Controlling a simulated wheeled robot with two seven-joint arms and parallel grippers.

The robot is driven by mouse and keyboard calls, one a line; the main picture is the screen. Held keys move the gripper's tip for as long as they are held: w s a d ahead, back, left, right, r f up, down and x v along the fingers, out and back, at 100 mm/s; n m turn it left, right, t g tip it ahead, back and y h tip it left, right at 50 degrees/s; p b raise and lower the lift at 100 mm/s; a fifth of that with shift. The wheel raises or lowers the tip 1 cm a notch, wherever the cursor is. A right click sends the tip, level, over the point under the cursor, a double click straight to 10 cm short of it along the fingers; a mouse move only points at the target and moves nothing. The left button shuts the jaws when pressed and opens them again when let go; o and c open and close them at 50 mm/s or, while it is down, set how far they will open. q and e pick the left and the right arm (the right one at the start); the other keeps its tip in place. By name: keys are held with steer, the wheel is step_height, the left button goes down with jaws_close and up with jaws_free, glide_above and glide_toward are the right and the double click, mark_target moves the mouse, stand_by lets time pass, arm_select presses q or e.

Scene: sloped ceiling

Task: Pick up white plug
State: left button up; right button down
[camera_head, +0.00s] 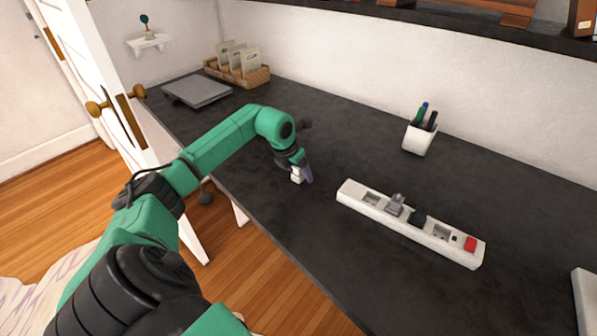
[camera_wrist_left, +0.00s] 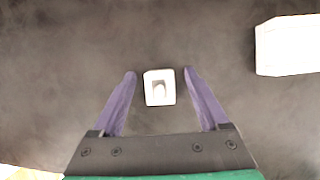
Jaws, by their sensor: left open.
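The white plug (camera_head: 297,175) sits on the dark countertop, left of the power strip. In the left wrist view the white plug (camera_wrist_left: 159,87) lies between the tips of my left gripper (camera_wrist_left: 159,73), with a gap on each side. The purple fingers are open. In the head view my left gripper (camera_head: 303,174) is down at the plug and partly hides it. My right gripper is not in view.
A white power strip (camera_head: 375,211) with a grey plug, a black plug and a red switch lies to the right; its end shows in the left wrist view (camera_wrist_left: 288,46). A pen cup (camera_head: 419,138) stands behind. A closed grey laptop-like slab (camera_head: 197,91) and a basket (camera_head: 258,76) are at the far left.

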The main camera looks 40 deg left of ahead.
arm_select(q)
jaws_close()
steer(key=shift+r, duration=0.1)
steer(key=shift+r, duration=0.55)
step_height(320, 180, up, 19)
steer(key=shift+p, duration=0.45)
steer(key=shift+f, duration=0.1)
